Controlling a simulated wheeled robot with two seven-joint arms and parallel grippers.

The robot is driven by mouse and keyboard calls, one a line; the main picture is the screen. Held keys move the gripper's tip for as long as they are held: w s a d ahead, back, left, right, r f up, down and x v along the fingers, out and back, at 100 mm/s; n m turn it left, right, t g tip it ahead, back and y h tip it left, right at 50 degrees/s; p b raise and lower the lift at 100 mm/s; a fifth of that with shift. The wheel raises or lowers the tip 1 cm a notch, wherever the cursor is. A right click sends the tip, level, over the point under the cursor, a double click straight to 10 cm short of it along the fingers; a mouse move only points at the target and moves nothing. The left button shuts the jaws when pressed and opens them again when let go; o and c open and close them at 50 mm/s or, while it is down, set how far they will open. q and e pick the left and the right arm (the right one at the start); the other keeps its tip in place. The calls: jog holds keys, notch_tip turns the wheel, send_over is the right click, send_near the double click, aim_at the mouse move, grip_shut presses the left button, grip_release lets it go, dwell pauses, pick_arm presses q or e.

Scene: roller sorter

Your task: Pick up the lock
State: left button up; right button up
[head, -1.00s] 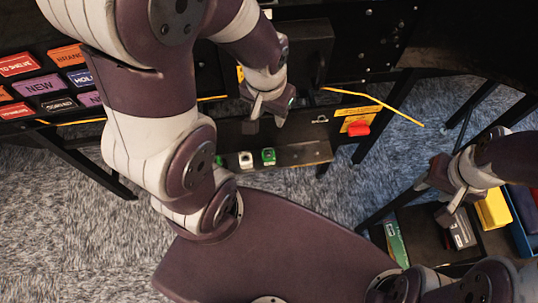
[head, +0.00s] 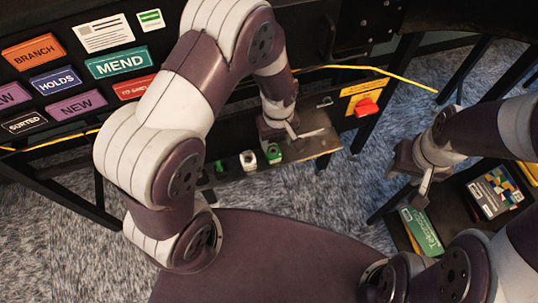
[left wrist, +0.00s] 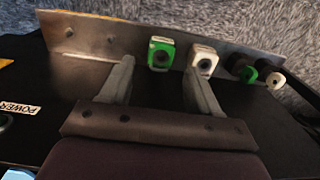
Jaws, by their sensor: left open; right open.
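No lock can be made out for sure. A small pale loop shape (head: 325,102) on the dark panel left of the red switch may be it, but it is too small to tell. My left gripper (head: 291,134) is open over the metal ledge (head: 318,145), just below and left of that shape. In the left wrist view its fingers (left wrist: 157,72) are spread with nothing between them, close to the ledge (left wrist: 90,45). My right gripper (head: 412,175) is open and empty at the right, above the shelf with boxes.
A red rotary switch (head: 366,107) on a yellow plate is to the right. A yellow cord (head: 385,71) crosses above it.

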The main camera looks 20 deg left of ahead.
aim_at(275, 155)
pick_arm(q)
jog(key=f, duration=0.3)
jog(key=f+b, duration=0.1)
jog(key=f, duration=0.5)
jog(key=shift+a+f, duration=0.2)
jog(key=shift+a, duration=0.1)
jog(key=c, duration=0.8)
